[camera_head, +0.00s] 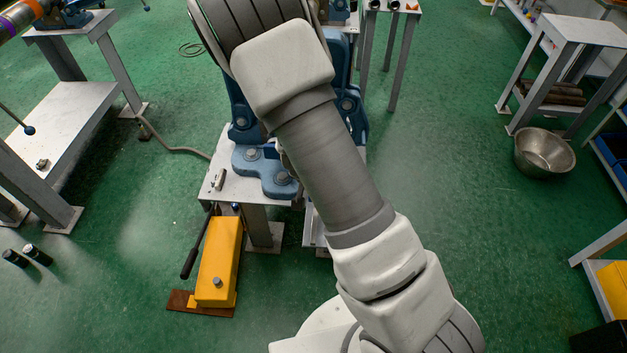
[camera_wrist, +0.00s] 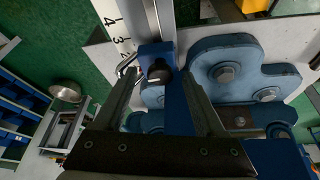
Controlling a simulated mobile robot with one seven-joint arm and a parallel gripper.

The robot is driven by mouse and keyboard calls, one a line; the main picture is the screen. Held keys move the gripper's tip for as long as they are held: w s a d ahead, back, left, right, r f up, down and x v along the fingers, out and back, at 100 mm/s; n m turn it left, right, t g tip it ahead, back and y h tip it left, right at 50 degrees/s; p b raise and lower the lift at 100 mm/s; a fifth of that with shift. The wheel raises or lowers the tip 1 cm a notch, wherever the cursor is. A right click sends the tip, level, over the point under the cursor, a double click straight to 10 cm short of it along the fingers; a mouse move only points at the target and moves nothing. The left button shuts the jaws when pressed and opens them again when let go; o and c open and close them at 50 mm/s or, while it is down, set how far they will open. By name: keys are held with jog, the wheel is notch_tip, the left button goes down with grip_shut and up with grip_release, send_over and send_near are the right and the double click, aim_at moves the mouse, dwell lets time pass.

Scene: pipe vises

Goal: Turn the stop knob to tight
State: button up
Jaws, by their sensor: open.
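The stop knob (camera_wrist: 160,74) is a small dark knob with a light mark on it. It sits on a blue stop block (camera_wrist: 147,52) in the wrist view, beside a white scale (camera_wrist: 113,20) with black numbers. My gripper (camera_wrist: 160,80) is open, with one finger on each side of the knob. I cannot tell whether either finger touches it. A bent metal loop (camera_wrist: 126,66) lies at the block's left side, near the left fingertip. In the head view my own arm hides the knob and the gripper; part of the blue vise (camera_head: 262,168) shows behind it.
Blue bolted plates (camera_wrist: 228,72) lie right of the knob, close to the right finger. In the head view a yellow hydraulic pump (camera_head: 219,262) stands on the floor before the vise table (camera_head: 213,176). A metal bowl (camera_head: 544,153) stands right, with open green floor between.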

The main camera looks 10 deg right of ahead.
jog(key=p+v, duration=0.7)
jog(key=v, duration=1)
jog(key=shift+r, duration=0.25)
jog(key=shift+f, duration=0.1)
jog(key=s+d+n+y+b, duration=0.1)
jog(key=d+n+y+b, duration=0.6)
jog(key=b, duration=1.3)
jog(key=w+f+h+b, duration=0.1)
jog(key=w+f, duration=0.1)
jog(key=f, duration=0.3)
jog(key=w+a+f+n+h+b, duration=0.1)
jog(key=w+f+b, duration=0.1)
jog(key=f, duration=0.3)
jog(key=w+a+f+n+h+b, duration=0.1)
jog(key=w+f+b, duration=0.1)
jog(key=f, duration=0.4)
jog(key=shift+w+a+t, duration=0.25)
jog(key=shift+t, duration=0.05)
jog(key=shift+h, duration=0.3)
grip_shut()
